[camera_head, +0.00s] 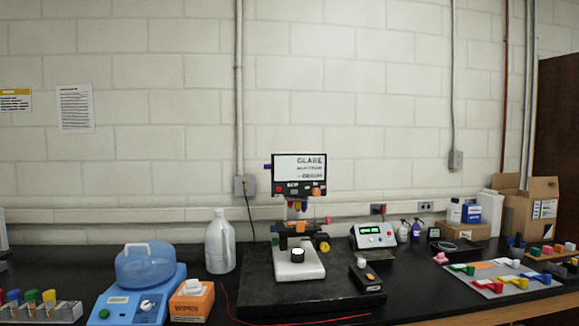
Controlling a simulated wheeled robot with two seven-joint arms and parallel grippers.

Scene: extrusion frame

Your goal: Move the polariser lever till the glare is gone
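A microscope (297,262) with a white base stands on a dark slab at the middle of the bench in the head view. Its screen (299,168) shows a large word that looks like GLARE, with smaller lines that I cannot read surely. Small coloured parts sit on it: an orange piece (300,227) at the stage, a pink-red tab (327,220) at the right, a purple knob (267,166) beside the screen and a yellow knob (324,246) low on the right. I cannot tell which one is the polariser lever. Neither of my grippers is in view.
Left of the dark slab (258,290) stand a blue machine (140,280), an orange wipes box (192,300) and a clear jug (220,245). Right are a small black box (366,279), a white meter (373,236), bottles and a grey mat (490,287) with coloured parts.

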